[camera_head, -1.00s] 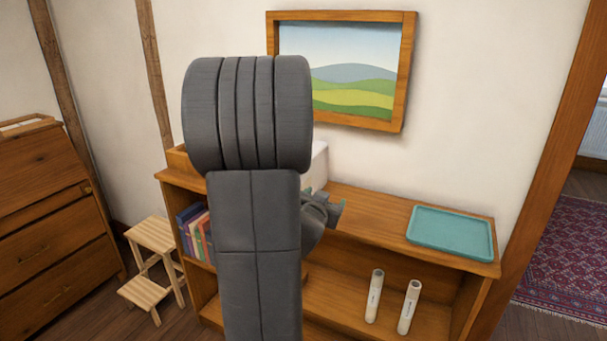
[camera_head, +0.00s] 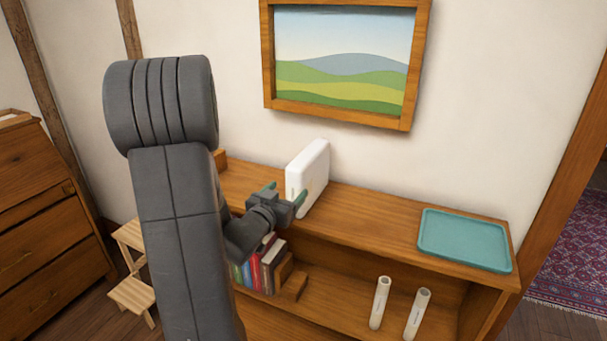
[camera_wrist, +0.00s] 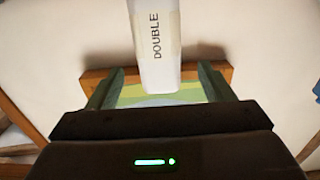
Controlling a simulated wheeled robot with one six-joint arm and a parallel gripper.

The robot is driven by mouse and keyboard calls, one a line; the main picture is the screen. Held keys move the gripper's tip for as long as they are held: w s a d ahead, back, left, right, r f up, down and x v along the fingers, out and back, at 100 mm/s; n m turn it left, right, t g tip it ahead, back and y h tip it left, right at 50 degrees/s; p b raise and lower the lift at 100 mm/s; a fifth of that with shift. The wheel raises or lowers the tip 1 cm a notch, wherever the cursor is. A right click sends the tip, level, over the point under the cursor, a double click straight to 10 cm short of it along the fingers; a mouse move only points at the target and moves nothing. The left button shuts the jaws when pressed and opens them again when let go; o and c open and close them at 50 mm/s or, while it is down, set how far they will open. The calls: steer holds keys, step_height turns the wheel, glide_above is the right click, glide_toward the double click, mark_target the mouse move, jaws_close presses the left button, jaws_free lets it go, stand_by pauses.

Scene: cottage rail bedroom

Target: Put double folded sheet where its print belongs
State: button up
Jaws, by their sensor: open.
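The white folded sheet (camera_head: 312,165) stands upright on its edge on top of the wooden shelf unit, near the wall. In the wrist view the folded sheet (camera_wrist: 158,25) shows a narrow side with the print "DOUBLE". My gripper (camera_head: 285,194) is open, its greenish fingers close in front of the sheet's near end. In the wrist view the sheet lies in line with the gap between my fingertips (camera_wrist: 161,72). I cannot tell whether the fingers touch it.
A teal tray (camera_head: 463,241) lies on the shelf top at the right. Books (camera_head: 262,268) and two pale labelled tubes (camera_head: 380,303) stand on the lower shelf. A framed landscape (camera_head: 340,70) hangs above. A wooden step stool (camera_head: 131,295) stands left. The top between sheet and tray is clear.

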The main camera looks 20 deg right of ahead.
mark_target(293, 184)
steer(key=x, duration=0.3)
steer(key=shift+w+d, duration=0.2)
steer(key=shift+w+d+r+p, duration=0.25)
steer(key=shift+w+d+p, duration=0.1)
steer(key=shift+d+p, duration=0.2)
steer(key=p+x, duration=0.1)
steer(key=x, duration=0.3)
steer(key=shift+r+p, duration=0.1)
steer(key=shift+p, duration=0.2)
steer(key=shift+c, duration=0.2)
steer(key=c, duration=1.4)
steer(key=shift+c, duration=0.8)
steer(key=shift+r, duration=0.15)
